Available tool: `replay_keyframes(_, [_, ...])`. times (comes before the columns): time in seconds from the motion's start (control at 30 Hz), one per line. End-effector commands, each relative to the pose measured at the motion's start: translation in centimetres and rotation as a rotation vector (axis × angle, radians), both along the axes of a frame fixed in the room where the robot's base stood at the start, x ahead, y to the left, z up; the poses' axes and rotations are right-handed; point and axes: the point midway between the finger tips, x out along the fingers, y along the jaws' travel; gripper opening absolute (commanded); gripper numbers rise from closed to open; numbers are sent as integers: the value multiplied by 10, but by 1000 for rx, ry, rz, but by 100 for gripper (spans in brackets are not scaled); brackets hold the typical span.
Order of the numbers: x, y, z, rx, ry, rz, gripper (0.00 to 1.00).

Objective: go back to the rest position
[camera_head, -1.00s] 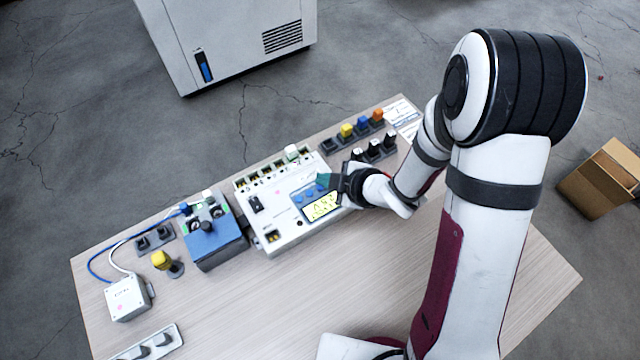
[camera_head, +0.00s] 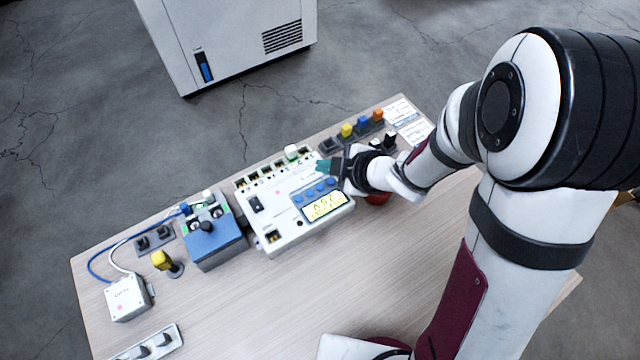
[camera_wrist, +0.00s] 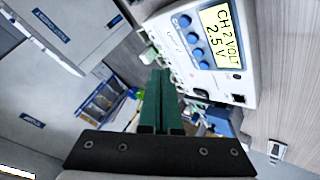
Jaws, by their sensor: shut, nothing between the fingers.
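My gripper (camera_head: 325,168) is shut and empty, above the right end of the white instrument box (camera_head: 283,229) in the head view. Its green fingers (camera_wrist: 159,102) lie side by side in the wrist view. The box has a lit yellow display (camera_head: 325,206), several blue buttons and a row of sockets along its back edge. In the wrist view the display (camera_wrist: 224,36) reads "CH 2 VOLT 2.5 V". My arm enters from the right and hides part of the table's right side.
Left of the box stand a blue block (camera_head: 215,248), a yellow-topped knob (camera_head: 161,259) and a small white box (camera_head: 128,298) with cables. A rack with yellow, blue and orange pieces (camera_head: 362,124) is behind my gripper. The table's front middle (camera_head: 260,310) is clear.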

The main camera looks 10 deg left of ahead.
Motion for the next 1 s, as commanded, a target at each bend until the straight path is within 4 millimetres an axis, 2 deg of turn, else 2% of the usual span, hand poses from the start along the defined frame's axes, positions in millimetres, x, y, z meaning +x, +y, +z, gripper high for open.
replay_keyframes(0.53, [0,0,0,0,0,0,0])
replay_keyframes(0.6, [3,-5,2,-8,0,-29,0])
replay_keyframes(0.67, [14,-23,9,-38,6,-142,0])
replay_keyframes(0.73, [28,-70,27,-90,40,-417,0])
replay_keyframes(0.77, [27,-97,38,-107,69,-575,0])
replay_keyframes(0.8, [18,-134,51,-114,127,-806,0])
replay_keyframes(0.83, [3,-158,60,-109,184,-978,0])
replay_keyframes(0.87, [-16,-177,67,-93,252,-1144,0])
replay_keyframes(0.9, [-46,-194,74,-62,355,-1345,0])
replay_keyframes(0.97, [-96,-202,82,2,533,-1599,0])
replay_keyframes(1.0, [-126,-198,86,48,656,-1731,0])
